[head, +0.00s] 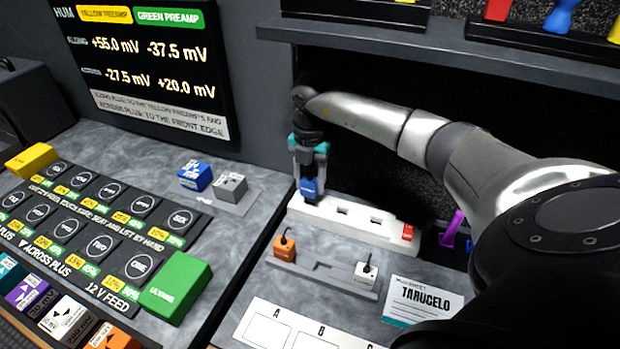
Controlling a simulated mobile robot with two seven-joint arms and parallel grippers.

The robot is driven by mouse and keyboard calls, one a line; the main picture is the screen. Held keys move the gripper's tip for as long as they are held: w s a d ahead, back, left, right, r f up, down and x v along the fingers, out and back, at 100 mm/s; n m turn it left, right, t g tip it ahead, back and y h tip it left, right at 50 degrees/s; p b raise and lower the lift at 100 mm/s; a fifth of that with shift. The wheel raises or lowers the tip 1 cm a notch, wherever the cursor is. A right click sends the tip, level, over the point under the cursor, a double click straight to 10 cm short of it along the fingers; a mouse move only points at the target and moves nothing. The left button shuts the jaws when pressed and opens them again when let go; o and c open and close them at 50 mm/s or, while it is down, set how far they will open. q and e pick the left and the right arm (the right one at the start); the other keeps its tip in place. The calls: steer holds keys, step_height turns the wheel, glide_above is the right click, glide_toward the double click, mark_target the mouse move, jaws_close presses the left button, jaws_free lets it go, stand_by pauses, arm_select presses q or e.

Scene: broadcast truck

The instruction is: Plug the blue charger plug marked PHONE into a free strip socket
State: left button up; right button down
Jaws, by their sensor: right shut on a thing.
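My right gripper (309,158) points down over the left end of the white power strip (350,222). It is shut on a blue plug (308,188), which sits at the strip's leftmost position. I cannot tell whether the plug is fully seated, and its marking is too small to read. The strip shows open sockets (376,220) to the right of the plug and a red switch (407,232) at its right end. An orange plug (285,247) and a white plug (366,271) stand in a grey holder in front of the strip. My left gripper is not in view.
A blue block (195,176) and a grey block (231,187) stand on the left counter. The button panel (100,215) with a green block (176,287) is at left. A TARUCELO card (424,302) and a white lettered sheet (290,328) lie in front. My right arm covers the right side.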

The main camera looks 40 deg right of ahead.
mark_target(310, 179)
steer(key=shift+p, duration=0.7)
stand_by(1.6)
steer(key=shift+f+b, duration=0.85)
steer(key=shift+f, duration=0.45)
steer(key=shift+c, duration=1.3)
jaws_free()
step_height(310, 179, up, 8)
steer(key=shift+f+p, duration=0.2)
steer(key=shift+p, duration=0.6)
steer(key=shift+a, duration=0.1)
